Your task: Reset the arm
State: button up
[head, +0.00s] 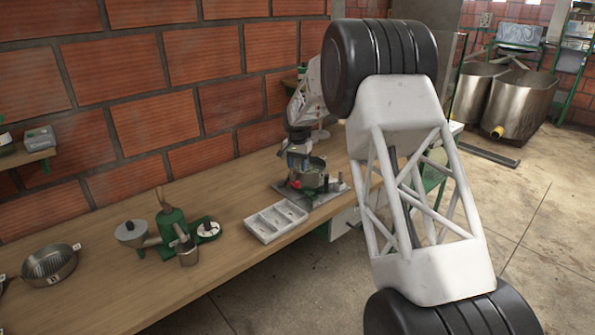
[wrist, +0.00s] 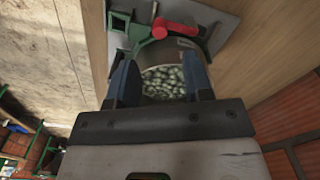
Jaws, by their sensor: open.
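My gripper (head: 298,152) hangs over the workbench (head: 130,230), low above a small device with a red part (head: 295,184). In the wrist view my gripper (wrist: 161,72) is open, its two dark blue fingers apart. A round metal container (wrist: 168,52) of pale green beans (wrist: 165,82) shows between and beyond the fingers. I cannot tell whether the fingers touch its wall. The red handle-like part (wrist: 174,28) lies across the container's far side, next to a green frame (wrist: 138,32). My arm hides part of the bench's right end.
A white divided tray (head: 275,222) stands at the bench's front edge, close to the device. A green hand-cranked machine (head: 172,232) and a round metal pan (head: 50,265) stand further left. The brick wall (head: 130,110) runs close behind. Large metal tanks (head: 520,100) stand at the back right.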

jog(key=shift+r, duration=0.1)
dwell(0.3)
jog(key=shift+s+d+r, duration=0.25)
jog(key=shift+r, duration=0.1)
jog(key=s+d+r+n, duration=0.1)
jog(key=s+d+r, duration=0.55)
jog(key=s, duration=0.35)
jog(key=s+d+r+t, duration=0.1)
jog(key=s+d+r, duration=0.5)
jog(key=s, duration=0.4)
jog(key=s+d+r+n, duration=0.1)
jog(key=s+d+r, duration=0.3)
jog(key=s+r, duration=0.4)
jog(key=s+d+f, duration=0.1)
jog(key=s+d, duration=0.2)
jog(key=s, duration=0.9)
jog(key=s+d+f+n+t, duration=0.1)
jog(key=s+d+f, duration=0.1)
jog(key=s, duration=1.1)
jog(key=s+d+f, duration=0.2)
jog(key=s+d, duration=0.2)
jog(key=s, duration=0.9)
jog(key=shift+s+t, duration=0.25)
jog(key=shift+t, duration=0.05)
